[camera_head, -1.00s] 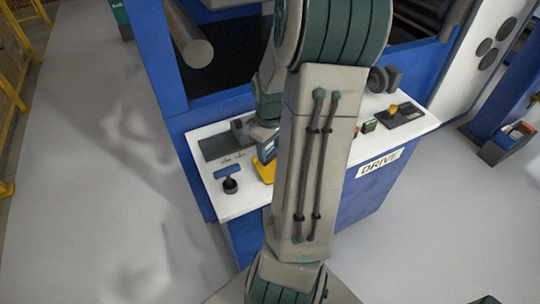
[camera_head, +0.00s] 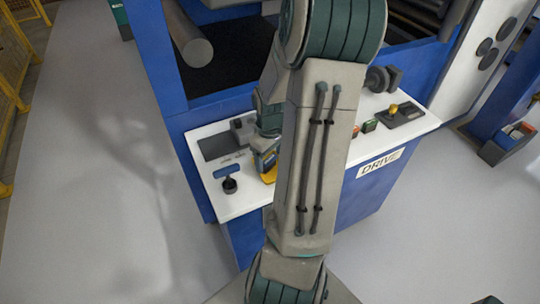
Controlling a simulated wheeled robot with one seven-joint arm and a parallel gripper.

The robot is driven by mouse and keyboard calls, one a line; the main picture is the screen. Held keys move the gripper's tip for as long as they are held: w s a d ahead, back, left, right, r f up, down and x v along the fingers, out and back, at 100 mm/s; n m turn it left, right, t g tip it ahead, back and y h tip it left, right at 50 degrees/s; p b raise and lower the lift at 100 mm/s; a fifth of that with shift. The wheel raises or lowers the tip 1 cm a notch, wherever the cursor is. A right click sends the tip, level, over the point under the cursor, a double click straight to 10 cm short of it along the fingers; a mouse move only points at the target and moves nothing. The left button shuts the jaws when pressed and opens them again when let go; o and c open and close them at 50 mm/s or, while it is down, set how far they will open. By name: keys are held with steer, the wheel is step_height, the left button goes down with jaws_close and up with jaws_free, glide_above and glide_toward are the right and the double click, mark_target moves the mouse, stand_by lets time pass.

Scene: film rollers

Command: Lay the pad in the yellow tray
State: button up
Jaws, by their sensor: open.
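The yellow tray (camera_head: 268,177) lies on the white counter. Only a small part of it shows beside my arm. My gripper (camera_head: 266,162) is at the tray, just over or at its near-left part, and is open. My arm covers much of this spot, so I cannot tell whether the gripper touches the tray. I cannot make out the pad for certain; it may be hidden behind my gripper or arm.
The white counter (camera_head: 246,200) holds a black knob (camera_head: 229,185) with a blue plate beside it, a dark panel (camera_head: 216,146) at the left, and a yellow-topped lever (camera_head: 393,109) at the right. A blue machine frame with a grey roller (camera_head: 196,50) stands behind.

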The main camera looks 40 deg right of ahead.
mark_target(270, 159)
step_height(270, 159, up, 11)
steer(key=p, duration=0.2)
steer(key=s+a+r+t, duration=0.1)
steer(key=s+a+r, duration=0.1)
steer(key=a, duration=0.5)
steer(key=s+a+r+m+t, duration=0.1)
steer(key=s+a+r, duration=0.2)
steer(key=a, duration=0.5)
steer(key=s+a+r+m, duration=0.1)
steer(key=s+a+r, duration=0.1)
steer(key=a, duration=0.5)
steer(key=shift+s+a+r+t, duration=0.25)
steer(key=shift+s+a+t, duration=0.05)
steer(key=shift+s+t, duration=0.1)
